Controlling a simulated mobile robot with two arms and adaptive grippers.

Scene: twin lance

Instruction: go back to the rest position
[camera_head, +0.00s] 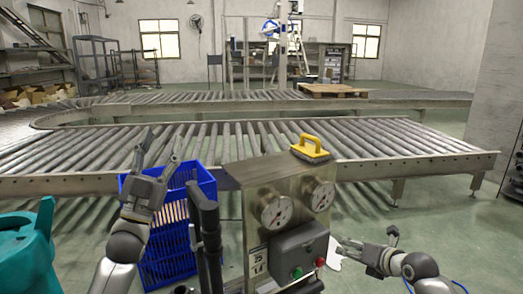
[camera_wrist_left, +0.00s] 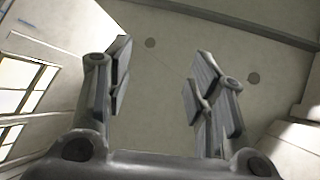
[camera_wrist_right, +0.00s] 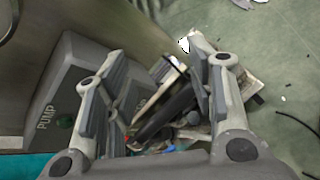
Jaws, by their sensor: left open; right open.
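My left gripper (camera_head: 165,150) is raised and points upward in front of the roller conveyor, above the blue crate's left side. Its fingers are apart with nothing between them; in the left wrist view (camera_wrist_left: 162,70) they point at the bare ceiling. My right gripper (camera_head: 364,241) is low, to the right of the metal control cabinet (camera_head: 262,190). Its fingers are apart. In the right wrist view (camera_wrist_right: 155,85) papers and dark clutter show beyond the fingers, and none of it looks gripped.
A blue crate (camera_head: 180,250) stands left of the cabinet. A grey pump box (camera_wrist_right: 72,90) is close beside my right gripper. A teal object (camera_head: 25,250) is at the far left. Floor at the right is mostly clear.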

